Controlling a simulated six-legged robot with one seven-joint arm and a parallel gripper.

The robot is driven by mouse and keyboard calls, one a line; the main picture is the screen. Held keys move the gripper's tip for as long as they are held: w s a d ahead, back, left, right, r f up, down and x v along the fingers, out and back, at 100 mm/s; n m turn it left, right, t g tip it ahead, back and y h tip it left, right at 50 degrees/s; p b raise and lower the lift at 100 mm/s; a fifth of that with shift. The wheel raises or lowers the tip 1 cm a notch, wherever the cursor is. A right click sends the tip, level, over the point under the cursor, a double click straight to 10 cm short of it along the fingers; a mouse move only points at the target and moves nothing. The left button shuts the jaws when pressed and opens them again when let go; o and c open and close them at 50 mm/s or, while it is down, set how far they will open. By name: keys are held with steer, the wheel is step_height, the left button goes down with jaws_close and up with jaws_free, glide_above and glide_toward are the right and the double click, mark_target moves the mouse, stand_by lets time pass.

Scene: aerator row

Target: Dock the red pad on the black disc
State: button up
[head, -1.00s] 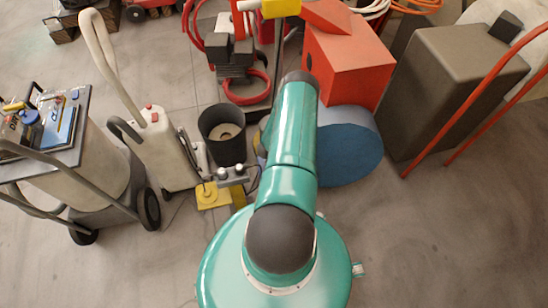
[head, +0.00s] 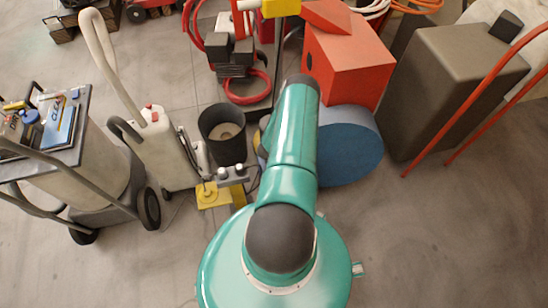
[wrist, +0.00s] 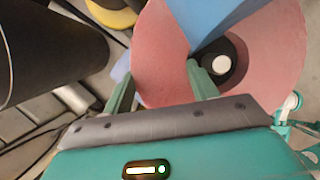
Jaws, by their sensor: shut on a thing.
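In the wrist view the round red pad (wrist: 165,62), faded to pink, fills the upper middle, just beyond my gripper (wrist: 160,82). My two teal fingers stand apart with the pad's face between and behind them. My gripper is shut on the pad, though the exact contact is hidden. A small black round piece with a white centre (wrist: 221,63) lies against the pink face beside the right finger; I cannot tell whether it belongs to the pad. In the head view a black disc (head: 308,62) shows on the left face of the red box (head: 350,65). My arm hides the gripper there.
A blue drum (head: 345,150) stands right of my arm, and a blue wedge shows in the wrist view (wrist: 215,18). A black bucket (head: 222,135) and a pale cart (head: 165,150) stand left. A grey cabinet (head: 450,95) stands right. Lower right floor is clear.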

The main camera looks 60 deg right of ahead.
steer(key=shift+f, duration=0.15)
steer(key=o, duration=0.7)
steer(key=v, duration=1.1)
stand_by(0.8)
